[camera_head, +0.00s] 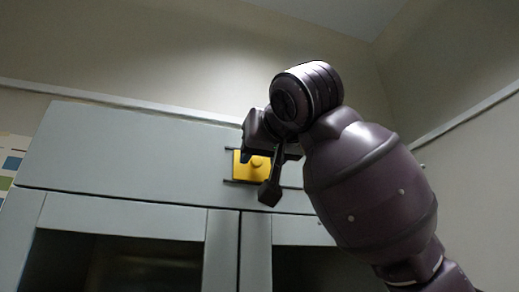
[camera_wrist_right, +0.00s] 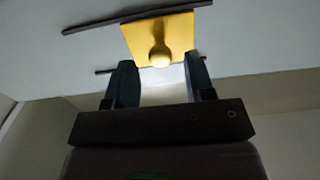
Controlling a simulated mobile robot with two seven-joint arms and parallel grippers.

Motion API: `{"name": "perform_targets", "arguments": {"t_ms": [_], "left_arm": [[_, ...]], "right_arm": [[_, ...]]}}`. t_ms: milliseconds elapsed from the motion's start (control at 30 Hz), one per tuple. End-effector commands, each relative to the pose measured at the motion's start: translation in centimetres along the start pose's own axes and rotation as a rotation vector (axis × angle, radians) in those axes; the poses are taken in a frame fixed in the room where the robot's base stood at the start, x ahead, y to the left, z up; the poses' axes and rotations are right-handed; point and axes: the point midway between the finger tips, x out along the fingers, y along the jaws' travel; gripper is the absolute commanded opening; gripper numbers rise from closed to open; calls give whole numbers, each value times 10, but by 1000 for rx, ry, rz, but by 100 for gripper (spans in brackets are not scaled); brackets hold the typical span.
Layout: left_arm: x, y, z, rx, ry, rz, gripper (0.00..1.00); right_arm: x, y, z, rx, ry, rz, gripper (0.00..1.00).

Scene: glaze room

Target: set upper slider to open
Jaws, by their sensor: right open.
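The upper slider is a yellow plate (camera_head: 243,168) with a round yellow knob, set between two dark horizontal rails on the grey cabinet's upper panel. In the right wrist view the yellow plate (camera_wrist_right: 176,32) and its knob (camera_wrist_right: 160,57) show ahead of the fingers. My right gripper (camera_head: 262,172) is in front of the slider and partly hides it. In the right wrist view my right gripper (camera_wrist_right: 160,78) is open, one finger on each side of the knob's line. I cannot tell whether the knob lies between the fingertips or just beyond them. My left gripper is not in view.
The grey cabinet (camera_head: 120,150) has framed doors with dark panes below the upper panel. A wall chart (camera_head: 12,160) with coloured squares hangs at the far left. My right arm covers the cabinet's right part. The space left of the slider is clear.

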Motion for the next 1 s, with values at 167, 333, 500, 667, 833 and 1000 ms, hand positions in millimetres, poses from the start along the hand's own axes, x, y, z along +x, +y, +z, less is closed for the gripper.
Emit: {"name": "perform_targets", "arguments": {"t_ms": [167,333,500,667,833,1000], "left_arm": [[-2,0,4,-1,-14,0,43],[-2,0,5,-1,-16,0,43],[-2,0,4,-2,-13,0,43],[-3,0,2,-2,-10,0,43],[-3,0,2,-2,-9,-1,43],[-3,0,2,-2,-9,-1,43]], "right_arm": [[12,0,0,0,-1,0,49],[14,0,0,-1,0,-1,49],[14,0,1,-1,0,-1,46],[13,0,0,-1,0,-1,22],[13,0,0,-1,0,-1,0],[13,1,0,0,1,0,0]]}}
